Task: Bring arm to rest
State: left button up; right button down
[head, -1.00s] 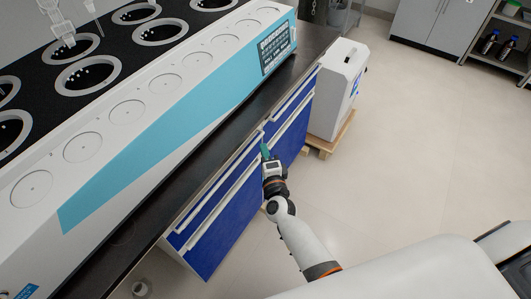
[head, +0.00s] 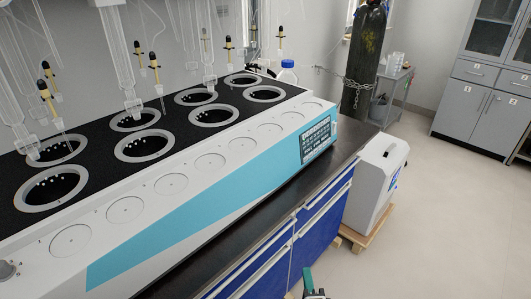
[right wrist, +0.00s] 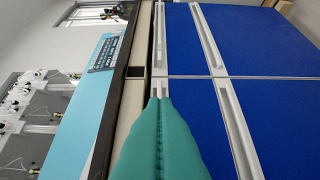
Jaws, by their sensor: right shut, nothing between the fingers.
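My right gripper (head: 312,292) shows only at the bottom edge of the head view, in front of the blue drawers. In the right wrist view its green fingers (right wrist: 160,104) are together with nothing between them. They point along the front of the blue drawer cabinet (right wrist: 265,105), near the bench edge. My right arm is otherwise below the head view. My left gripper is in neither view.
The white and blue multi distiller (head: 210,168) stands on a black bench (head: 265,212), with glassware above its round wells. A white box unit (head: 375,180) sits on a wooden pallet at the bench end. A chained dark cylinder (head: 363,65) stands behind. The floor (head: 440,220) at right is clear.

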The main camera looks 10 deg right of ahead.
jog(key=s+a+f+n+g+y+p, duration=0.15)
jog(key=s+f+n+g, duration=0.25)
jog(key=s+f+n, duration=0.55)
jog(key=s+f+n+g+y+p, duration=0.3)
jog(key=s+f+n+g, duration=0.15)
jog(key=f, duration=0.95)
jog(key=s+d+f+n+g, duration=0.2)
jog(key=s+f, duration=0.1)
jog(key=s, duration=0.5)
jog(key=s+d+f+n+g+h+p, duration=0.1)
jog(key=s+d+f+n+g, duration=0.2)
jog(key=s, duration=0.5)
jog(key=s+d+f+n+g+h+p, duration=0.1)
jog(key=s+d+f+n+g, duration=0.1)
jog(key=s, duration=0.6)
jog(key=shift+d+f+n+g, duration=0.3)
jog(key=shift+f+n+g, duration=0.1)
jog(key=shift+f+g, duration=0.3)
jog(key=shift+s, duration=0.1)
